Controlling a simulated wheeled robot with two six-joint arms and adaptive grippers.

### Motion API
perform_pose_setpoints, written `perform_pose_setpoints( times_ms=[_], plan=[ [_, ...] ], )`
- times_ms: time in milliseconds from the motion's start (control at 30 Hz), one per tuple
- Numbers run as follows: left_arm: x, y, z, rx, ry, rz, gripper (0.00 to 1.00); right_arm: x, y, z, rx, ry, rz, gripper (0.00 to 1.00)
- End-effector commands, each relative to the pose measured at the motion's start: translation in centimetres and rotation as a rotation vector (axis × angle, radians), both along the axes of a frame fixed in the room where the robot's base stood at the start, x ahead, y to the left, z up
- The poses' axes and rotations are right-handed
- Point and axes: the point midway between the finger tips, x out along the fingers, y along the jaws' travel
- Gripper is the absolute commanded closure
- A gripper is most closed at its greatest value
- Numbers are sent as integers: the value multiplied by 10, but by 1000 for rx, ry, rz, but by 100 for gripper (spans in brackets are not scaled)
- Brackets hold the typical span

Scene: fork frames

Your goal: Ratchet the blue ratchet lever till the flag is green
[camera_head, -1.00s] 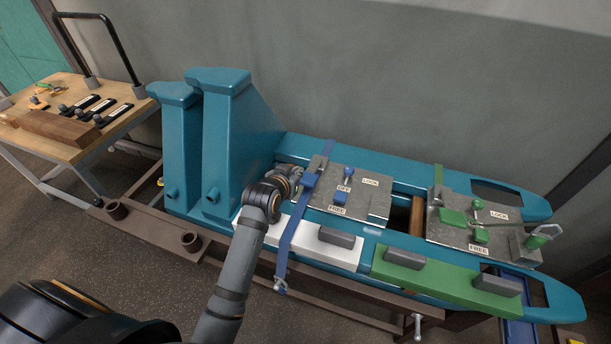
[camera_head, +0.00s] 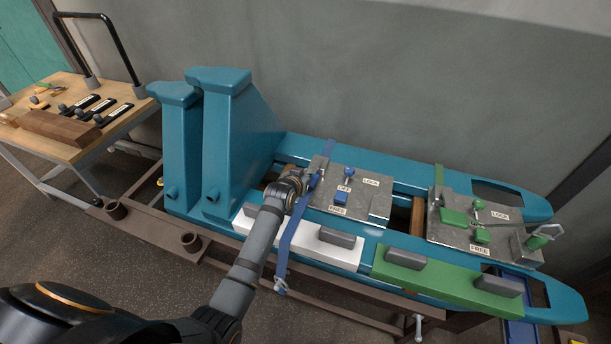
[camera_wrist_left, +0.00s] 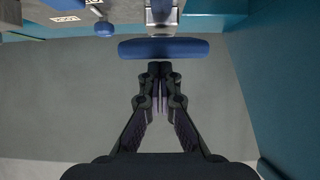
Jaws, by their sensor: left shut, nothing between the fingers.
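The blue ratchet lever (camera_head: 315,181) stands at the left end of the left metal plate (camera_head: 365,212), on the line of the blue strap (camera_head: 290,240). In the left wrist view its wide blue handle (camera_wrist_left: 163,48) lies across, just beyond my fingertips. My left gripper (camera_wrist_left: 160,68) is shut and empty, with its tips at or very near the handle's edge; I cannot tell if they touch. In the head view the left gripper (camera_head: 301,180) partly covers the lever. I cannot make out a flag that is clearly this ratchet's. My right gripper is not in view.
A blue knob (camera_head: 349,174) and blue block (camera_head: 340,198) sit on the plate beside labels. A second plate (camera_head: 460,235) with green parts is at right. Tall teal uprights (camera_head: 227,140) stand close left of my gripper. A wooden bench (camera_head: 60,140) is far left.

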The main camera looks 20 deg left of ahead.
Motion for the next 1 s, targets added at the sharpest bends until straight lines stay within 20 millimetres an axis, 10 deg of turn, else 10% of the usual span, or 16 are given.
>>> perform_pose_setpoints(
  times_ms=[400,600,1000],
  plan=[
    [-2,0,-6,0,-3,0,100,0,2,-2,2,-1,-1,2],
    [-13,1,-42,-3,-119,0,100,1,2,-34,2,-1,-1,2],
    [-19,1,-69,-4,-126,0,100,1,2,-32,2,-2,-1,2]
  ],
)
